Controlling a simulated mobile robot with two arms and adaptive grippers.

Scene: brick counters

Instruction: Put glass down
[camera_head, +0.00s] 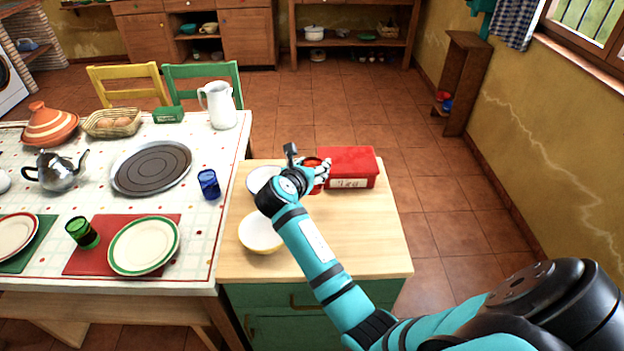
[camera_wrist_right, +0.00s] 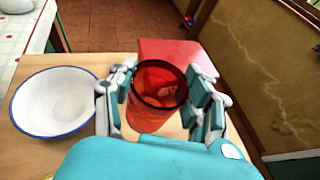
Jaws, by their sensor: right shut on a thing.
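A red glass (camera_wrist_right: 158,98) stands upright between the fingers of my right gripper (camera_wrist_right: 160,100), which is shut on it. In the head view the red glass (camera_head: 316,172) is partly hidden by my right gripper (camera_head: 310,178). The glass is over the wooden top of the green cabinet (camera_head: 355,230), just left of a red box (camera_head: 348,165). I cannot tell whether its base touches the wood. My left gripper is not in view.
A white bowl with a blue rim (camera_wrist_right: 55,101) is left of the glass. A yellowish bowl (camera_head: 261,232) stands nearer. The dining table (camera_head: 205,255) adjoins on the left, with a blue glass (camera_head: 209,184) near its edge. The cabinet top's front right is clear.

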